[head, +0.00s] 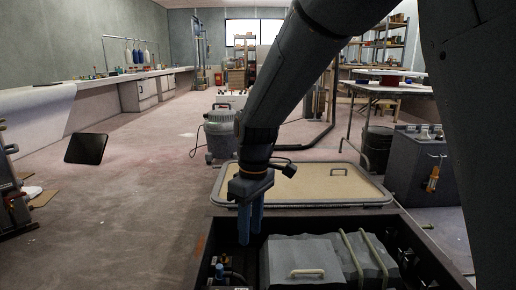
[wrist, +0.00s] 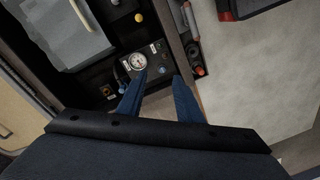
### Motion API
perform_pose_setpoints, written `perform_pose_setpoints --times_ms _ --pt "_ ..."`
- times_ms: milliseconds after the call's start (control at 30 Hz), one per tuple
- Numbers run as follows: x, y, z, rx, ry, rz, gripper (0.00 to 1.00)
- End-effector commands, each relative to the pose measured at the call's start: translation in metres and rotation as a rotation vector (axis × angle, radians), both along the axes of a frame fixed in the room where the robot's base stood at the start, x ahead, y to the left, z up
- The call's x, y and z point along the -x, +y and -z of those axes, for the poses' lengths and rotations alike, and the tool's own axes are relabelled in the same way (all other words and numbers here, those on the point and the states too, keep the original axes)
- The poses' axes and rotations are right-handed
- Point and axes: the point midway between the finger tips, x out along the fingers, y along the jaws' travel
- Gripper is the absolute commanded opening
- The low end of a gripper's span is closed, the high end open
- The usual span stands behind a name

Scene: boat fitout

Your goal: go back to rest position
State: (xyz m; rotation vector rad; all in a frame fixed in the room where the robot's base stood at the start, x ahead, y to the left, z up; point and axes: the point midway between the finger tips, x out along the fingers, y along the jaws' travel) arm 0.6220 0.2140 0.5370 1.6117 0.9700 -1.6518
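My gripper (head: 250,236) hangs point-down from my arm in the head view, over the left part of an open dark compartment (head: 205,240). Its two blue fingers also show in the wrist view (wrist: 159,76), standing apart with nothing between them. The fingertips are near a small panel with a round gauge (wrist: 138,62) in the wrist view. I cannot tell how far above the panel they are.
A grey case (head: 285,262) with a pale handle lies in the compartment. Behind it is a tan hatch lid (head: 300,186). A grey canister (head: 221,135) and a grey cabinet (head: 418,165) stand beyond. A dark panel (head: 86,149) is at left; open floor (head: 140,200) lies between.

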Motion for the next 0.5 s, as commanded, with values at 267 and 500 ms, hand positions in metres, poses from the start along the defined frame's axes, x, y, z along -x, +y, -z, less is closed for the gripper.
perform_pose_setpoints --times_ms 267,500 --pt "0.116 0.016 -0.046 -0.034 -0.019 0.18 0.33" --pt "0.191 0.01 -0.057 -0.06 -0.017 0.309 0.33"
